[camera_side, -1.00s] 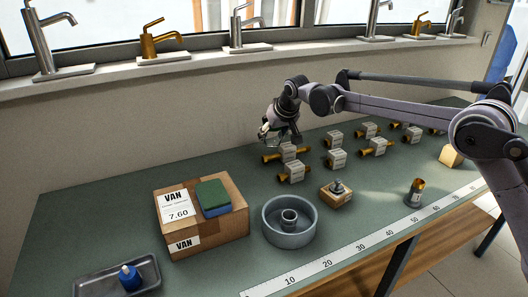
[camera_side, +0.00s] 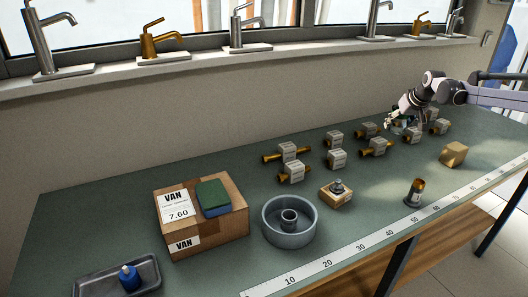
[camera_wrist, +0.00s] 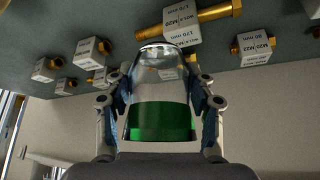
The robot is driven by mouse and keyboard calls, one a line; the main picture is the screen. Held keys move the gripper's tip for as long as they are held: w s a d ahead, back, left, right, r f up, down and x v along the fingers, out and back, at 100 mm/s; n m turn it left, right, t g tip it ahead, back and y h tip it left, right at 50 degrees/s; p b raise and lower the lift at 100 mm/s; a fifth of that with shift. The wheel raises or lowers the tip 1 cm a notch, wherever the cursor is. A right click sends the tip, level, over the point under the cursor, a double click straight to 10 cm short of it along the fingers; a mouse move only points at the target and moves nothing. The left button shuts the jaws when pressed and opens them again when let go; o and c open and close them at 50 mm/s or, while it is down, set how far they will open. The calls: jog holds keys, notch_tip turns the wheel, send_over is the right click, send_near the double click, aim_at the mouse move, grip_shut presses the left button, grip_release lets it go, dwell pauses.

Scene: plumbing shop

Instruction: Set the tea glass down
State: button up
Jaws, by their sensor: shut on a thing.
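The tea glass (camera_wrist: 160,85) is clear with a green band, and it fills the middle of the wrist view. My gripper (camera_wrist: 158,76) is shut on it, with one finger on each side. In the side view my gripper (camera_side: 393,120) is at the right rear of the bench, among the labelled brass bolts. The glass is small there and partly hidden by the fingers. I cannot tell whether its base touches the bench.
Labelled bolts (camera_side: 376,147) stand close around my gripper. A wooden block (camera_side: 454,154), a small brown bottle (camera_side: 414,192) and a ruler strip (camera_side: 375,239) are nearer the front edge. A grey round dish (camera_side: 271,236) and a cardboard box (camera_side: 226,237) stand left. Bare bench lies between block and bottle.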

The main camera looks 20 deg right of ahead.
jog(key=s+d+m+h, duration=0.1)
jog(key=s+d+m, duration=0.1)
jog(key=s+d, duration=1.2)
jog(key=w+a+f, duration=0.1)
jog(key=w+f, duration=0.1)
jog(key=w, duration=0.1)
jog(key=w+a+f, duration=0.1)
jog(key=w+f, duration=0.1)
jog(key=w, duration=0.2)
jog(key=w+a+f, duration=0.1)
jog(key=w+f, duration=0.2)
jog(key=w, duration=0.1)
jog(key=shift+w+a, duration=0.15)
jog(key=shift+a, duration=0.25)
jog(key=shift+f, duration=1.9)
jog(key=shift+f, duration=0.15)
jog(key=o, duration=1.2)
